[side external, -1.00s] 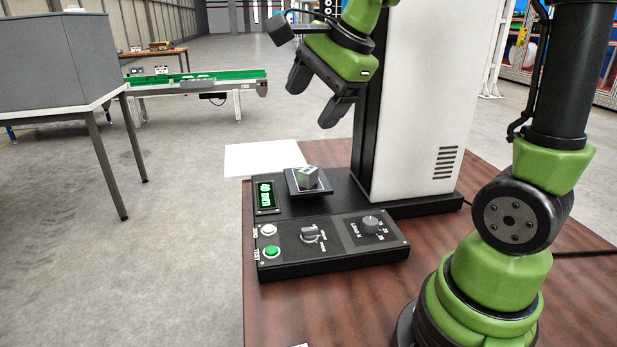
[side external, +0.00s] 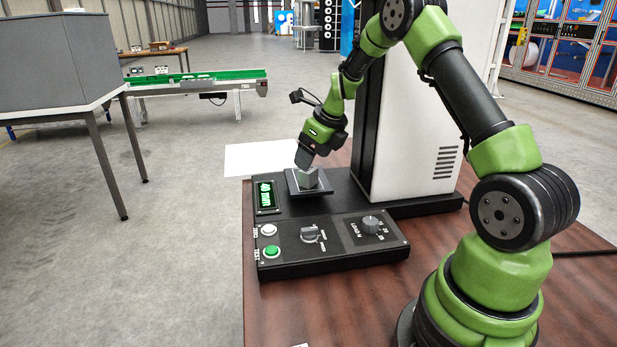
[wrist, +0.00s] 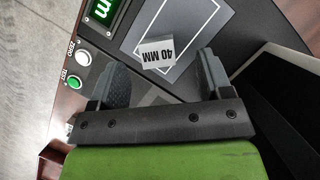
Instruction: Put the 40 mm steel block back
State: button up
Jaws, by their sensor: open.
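The steel block (side external: 309,178) is a small grey cube on the dark square plate (side external: 293,188) of the test machine. My gripper (side external: 303,160) points down just above the block in the side view. In the wrist view my gripper (wrist: 162,72) is open, one finger to each side and slightly short of the block. Nothing is between the fingers. Whether a finger touches the block cannot be told.
The machine's display (side external: 265,194) reads "40 mm". Its panel carries a white ZERO button (side external: 268,230), a green TEST button (side external: 272,252) and knobs. The tall white column (side external: 425,110) stands close on the right. A white sheet (side external: 262,158) lies behind the plate.

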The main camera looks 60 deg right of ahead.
aim_at(308, 177)
jog(key=x, duration=0.4)
jog(key=shift+s+a+f, duration=0.2)
jog(key=shift+f, duration=0.25)
jog(key=c, duration=1.3)
